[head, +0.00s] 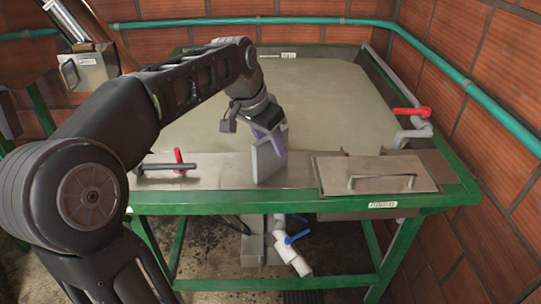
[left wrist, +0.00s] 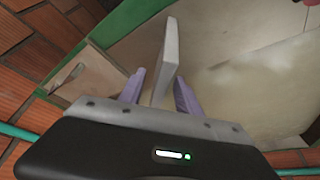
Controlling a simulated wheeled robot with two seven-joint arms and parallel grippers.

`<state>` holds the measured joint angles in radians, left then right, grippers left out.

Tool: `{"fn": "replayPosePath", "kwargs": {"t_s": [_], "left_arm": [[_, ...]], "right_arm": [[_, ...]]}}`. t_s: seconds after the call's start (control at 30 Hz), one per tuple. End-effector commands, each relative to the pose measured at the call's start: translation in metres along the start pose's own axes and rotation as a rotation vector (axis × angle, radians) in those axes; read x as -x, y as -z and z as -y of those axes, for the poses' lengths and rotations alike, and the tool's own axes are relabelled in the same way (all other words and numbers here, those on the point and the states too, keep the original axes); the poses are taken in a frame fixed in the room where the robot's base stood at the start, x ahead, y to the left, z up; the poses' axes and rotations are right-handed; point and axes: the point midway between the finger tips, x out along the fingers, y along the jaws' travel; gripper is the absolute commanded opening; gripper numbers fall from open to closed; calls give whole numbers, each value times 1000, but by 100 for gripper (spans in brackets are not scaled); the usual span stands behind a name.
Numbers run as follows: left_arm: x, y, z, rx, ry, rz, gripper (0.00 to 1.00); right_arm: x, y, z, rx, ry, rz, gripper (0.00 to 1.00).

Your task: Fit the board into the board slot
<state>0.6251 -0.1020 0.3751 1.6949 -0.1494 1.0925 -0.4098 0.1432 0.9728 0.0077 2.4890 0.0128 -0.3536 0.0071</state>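The board (head: 267,162) is a thin grey plate. It stands roughly upright, slightly tilted in the head view, at the tank's front metal ledge. My left gripper (head: 272,138) comes down over its top from behind. In the left wrist view the board (left wrist: 167,62) passes between the two purple fingers of the left gripper (left wrist: 159,76). A gap shows on the board's left side, and the right finger is close to or touching it. The fingers look open around the board. The slot is not clearly visible, and I cannot tell whether the board's lower edge is in it. My right gripper is not in view.
The wide tank (head: 330,95) of murky liquid lies behind the ledge. A metal lid with a handle (head: 378,178) is to the right, a red-handled valve (head: 411,111) behind it. A red lever (head: 179,160) and dark bar stand to the left. Brick walls enclose the back and right.

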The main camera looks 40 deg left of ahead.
Motion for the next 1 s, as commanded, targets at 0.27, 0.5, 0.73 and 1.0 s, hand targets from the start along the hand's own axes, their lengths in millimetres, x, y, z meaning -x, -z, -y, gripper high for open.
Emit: {"fn": "replayPosePath", "kwargs": {"t_s": [0.27,0.5,0.73,1.0], "left_arm": [[-3,-1,0,1,0,1,40],[-2,-1,0,1,0,1,36],[-2,-1,0,1,0,1,17],[-2,-1,0,1,0,0,0]], "right_arm": [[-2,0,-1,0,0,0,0],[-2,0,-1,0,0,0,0],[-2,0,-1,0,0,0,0],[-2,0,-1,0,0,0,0]]}}
